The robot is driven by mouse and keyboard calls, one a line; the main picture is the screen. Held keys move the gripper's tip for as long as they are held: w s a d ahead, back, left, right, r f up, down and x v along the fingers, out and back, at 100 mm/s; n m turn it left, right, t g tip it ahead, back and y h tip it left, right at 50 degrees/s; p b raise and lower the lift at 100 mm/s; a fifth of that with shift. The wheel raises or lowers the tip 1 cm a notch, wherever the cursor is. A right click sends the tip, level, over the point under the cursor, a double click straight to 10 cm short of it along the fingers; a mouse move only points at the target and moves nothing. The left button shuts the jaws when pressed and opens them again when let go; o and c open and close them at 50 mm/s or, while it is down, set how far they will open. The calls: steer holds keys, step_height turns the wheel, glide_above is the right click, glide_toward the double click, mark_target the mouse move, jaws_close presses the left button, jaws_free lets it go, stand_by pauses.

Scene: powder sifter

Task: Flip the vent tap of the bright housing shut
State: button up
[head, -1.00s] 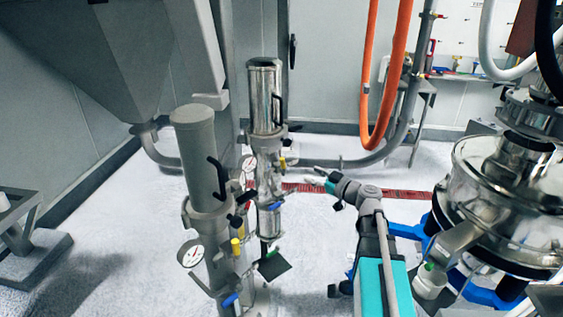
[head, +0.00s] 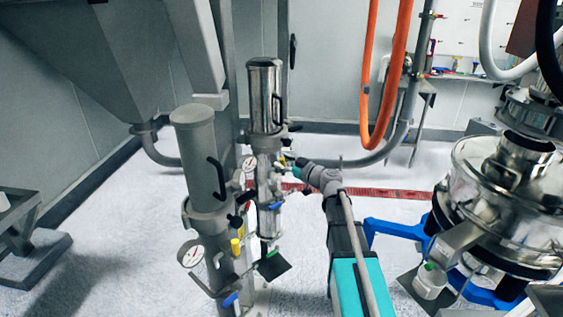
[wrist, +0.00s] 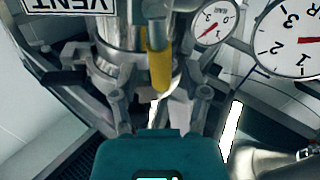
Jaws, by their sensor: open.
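The bright housing (head: 264,95) is the shiny metal cylinder standing behind the dull grey housing (head: 200,155). In the wrist view its vent tap shows as a yellow lever (wrist: 159,68) close ahead, near an upside-down VENT label (wrist: 68,5). The lever runs down the picture toward my gripper (wrist: 158,97), between the two spread fingers. I cannot tell whether a finger touches it. In the head view my gripper (head: 288,161) is at the right side of the bright housing, and the tap there is hard to make out. My gripper is open and holds nothing.
Gauges (wrist: 213,24) sit right of the lever. The grey housing has its own yellow tap (head: 236,247) and blue handle (head: 230,299). A blue handle (head: 275,206) is lower on the bright housing. The steel sifter (head: 510,200) stands at right; orange hoses (head: 388,70) hang behind.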

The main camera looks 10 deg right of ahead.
steer(key=shift+w+a, duration=0.3)
jaws_close()
steer(key=shift+d, duration=0.1)
steer(key=shift+w+d+r+m+b, duration=0.1)
steer(key=shift+w+d+m+b, duration=0.1)
steer(key=shift+m, duration=0.45)
steer(key=shift+w+d+m+b, duration=0.1)
steer(key=shift+d+m+b, duration=0.1)
steer(key=shift+m, duration=0.45)
jaws_free()
steer(key=shift+s, duration=0.15)
